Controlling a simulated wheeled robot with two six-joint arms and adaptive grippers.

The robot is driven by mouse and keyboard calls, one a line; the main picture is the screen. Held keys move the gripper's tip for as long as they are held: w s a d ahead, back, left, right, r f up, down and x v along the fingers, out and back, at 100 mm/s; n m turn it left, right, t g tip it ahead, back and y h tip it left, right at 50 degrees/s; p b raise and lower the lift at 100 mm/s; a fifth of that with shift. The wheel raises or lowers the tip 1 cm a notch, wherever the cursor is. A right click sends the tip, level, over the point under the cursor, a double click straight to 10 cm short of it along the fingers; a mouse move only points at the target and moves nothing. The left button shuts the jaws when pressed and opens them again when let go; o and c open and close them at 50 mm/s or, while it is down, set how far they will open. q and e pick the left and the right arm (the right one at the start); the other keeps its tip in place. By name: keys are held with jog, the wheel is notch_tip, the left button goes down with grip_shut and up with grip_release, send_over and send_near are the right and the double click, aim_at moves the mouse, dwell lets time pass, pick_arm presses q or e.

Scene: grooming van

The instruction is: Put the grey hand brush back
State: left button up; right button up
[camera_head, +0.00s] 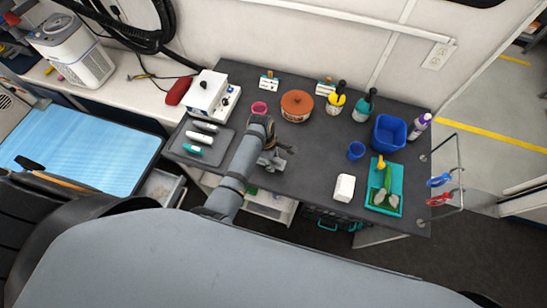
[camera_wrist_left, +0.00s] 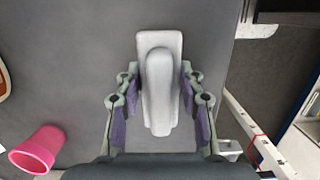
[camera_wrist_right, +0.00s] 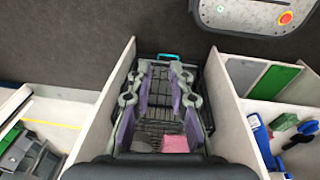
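The light grey hand brush (camera_wrist_left: 160,80) is between the fingers of my left gripper (camera_wrist_left: 160,88), lengthwise in the left wrist view. In the head view my left gripper (camera_head: 275,160) is over the front of the dark table; the brush is hard to make out there. A dark tray (camera_head: 218,150) at the table's left end holds two whitish pieces and a teal one. My right gripper (camera_wrist_right: 162,85) is open and empty above a wire basket.
A white device (camera_head: 207,92) stands behind the tray.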

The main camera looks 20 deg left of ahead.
pick_arm(q)
jog(key=shift+o, duration=1.2)
jog(key=shift+s, duration=0.4)
jog(key=shift+o, duration=1.2)
jog(key=shift+s+d+r, duration=0.1)
jog(key=shift+r, duration=0.05)
jog(key=shift+w+r, duration=0.1)
jog(key=shift+w, duration=0.1)
jog(key=r, duration=0.3)
jog(key=a+r+b, duration=0.1)
jog(key=r, duration=0.5)
jog(key=a+r+b, duration=0.1)
jog(key=r, duration=0.1)
jog(key=shift+s+r, duration=0.1)
jog(key=shift+r, duration=0.25)
pick_arm(e)
jog(key=s+f, duration=0.2)
jog(key=s, duration=0.1)
jog(key=shift+a+f, duration=0.1)
